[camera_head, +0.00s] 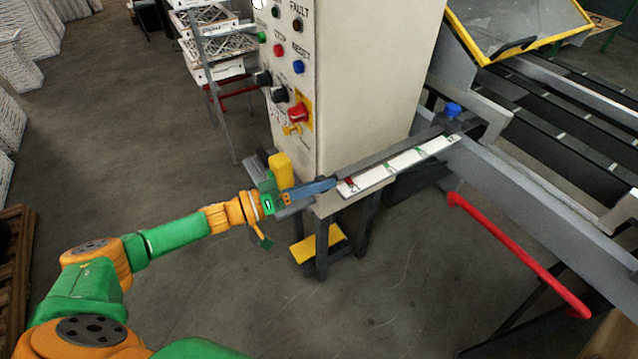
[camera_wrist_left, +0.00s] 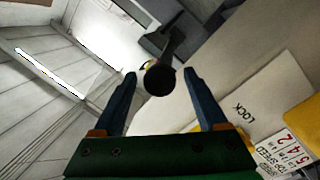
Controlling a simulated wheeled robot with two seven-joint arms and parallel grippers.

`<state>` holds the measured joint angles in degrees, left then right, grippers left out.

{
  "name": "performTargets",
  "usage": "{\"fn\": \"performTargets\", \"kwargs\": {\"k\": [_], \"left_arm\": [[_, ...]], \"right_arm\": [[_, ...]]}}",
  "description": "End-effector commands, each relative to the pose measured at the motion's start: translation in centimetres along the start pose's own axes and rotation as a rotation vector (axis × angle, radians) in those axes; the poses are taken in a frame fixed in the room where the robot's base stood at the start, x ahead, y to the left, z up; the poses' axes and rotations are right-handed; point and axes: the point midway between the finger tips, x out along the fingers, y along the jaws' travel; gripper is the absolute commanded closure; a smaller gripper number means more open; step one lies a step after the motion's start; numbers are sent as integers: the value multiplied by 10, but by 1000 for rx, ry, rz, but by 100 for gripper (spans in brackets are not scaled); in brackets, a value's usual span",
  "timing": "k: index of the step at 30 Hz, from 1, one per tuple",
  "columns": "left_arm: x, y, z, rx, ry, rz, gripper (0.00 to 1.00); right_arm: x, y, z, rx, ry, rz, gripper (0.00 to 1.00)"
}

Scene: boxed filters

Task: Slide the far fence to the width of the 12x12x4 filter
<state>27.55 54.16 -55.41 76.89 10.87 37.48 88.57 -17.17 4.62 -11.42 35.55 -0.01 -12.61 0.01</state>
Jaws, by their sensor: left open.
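A white scale strip (camera_head: 405,163) with green marks and a red mark runs along a grey rail from the control cabinet toward the conveyor. A blue knob (camera_head: 453,110) stands at its far end; I cannot tell whether it belongs to the far fence. My left gripper (camera_head: 328,185) is at the near end of the strip, by the red mark. In the left wrist view the left gripper (camera_wrist_left: 160,75) is open, and a dark rod with a round end (camera_wrist_left: 158,80) appears between its fingertips. No contact is visible. My right gripper is out of view.
The cream control cabinet (camera_head: 345,70) stands behind the left gripper, with a yellow block (camera_head: 281,170) beside the wrist. A red bar (camera_head: 520,255) slopes below the conveyor frame (camera_head: 560,190). Boxed filters (camera_head: 215,45) stand on a rack at the back. The wrist view shows a LOCK label (camera_wrist_left: 238,108).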

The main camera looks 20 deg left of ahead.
Motion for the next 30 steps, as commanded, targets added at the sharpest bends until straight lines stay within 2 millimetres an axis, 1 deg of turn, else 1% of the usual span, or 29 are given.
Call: {"fn": "performTargets", "kwargs": {"k": [6, 10, 13, 24, 25, 26, 28, 29, 30], "left_arm": [[-46, -3, 3, 0, -4, -5, 25], [-64, -2, 2, -1, -2, -3, 25], [-68, 0, 1, 1, 0, -1, 25], [-68, -1, 1, 4, 2, -5, 25], [-67, -6, 3, 14, 6, -17, 25], [-66, -14, 6, 33, 14, -43, 25], [-64, -51, 23, 121, 36, -168, 25], [-66, -74, 36, 169, 38, -251, 25], [-74, -106, 60, 230, 21, -380, 25]], "right_arm": [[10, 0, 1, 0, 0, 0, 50], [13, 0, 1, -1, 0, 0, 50], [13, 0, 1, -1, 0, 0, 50], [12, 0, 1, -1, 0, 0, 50], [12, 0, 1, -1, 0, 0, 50], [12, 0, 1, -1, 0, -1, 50], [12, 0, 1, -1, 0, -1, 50], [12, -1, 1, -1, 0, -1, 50], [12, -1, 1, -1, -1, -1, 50]]}}
